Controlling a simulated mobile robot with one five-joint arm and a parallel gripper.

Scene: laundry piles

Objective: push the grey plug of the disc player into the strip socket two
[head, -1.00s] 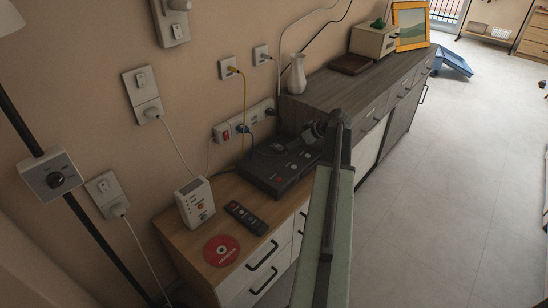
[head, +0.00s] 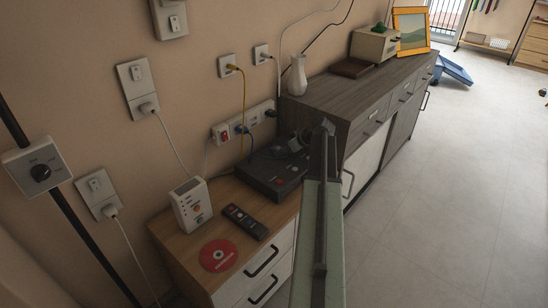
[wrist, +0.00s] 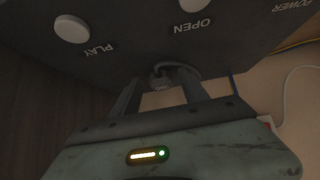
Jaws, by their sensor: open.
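The disc player (head: 275,174) is a dark box on the low wooden cabinet. Its buttons and the words PLAY and OPEN fill the top of the wrist view (wrist: 135,32). A small grey plug (wrist: 160,82) with a curled cable lies on or just above the player. My gripper (wrist: 160,90) is open, with its fingers on either side of the plug and a gap visible. In the head view my gripper (head: 303,138) is over the player's right rear.
A taller grey sideboard (head: 345,95) with a white vase (head: 297,75) stands close on the right. Cables hang along the wall.

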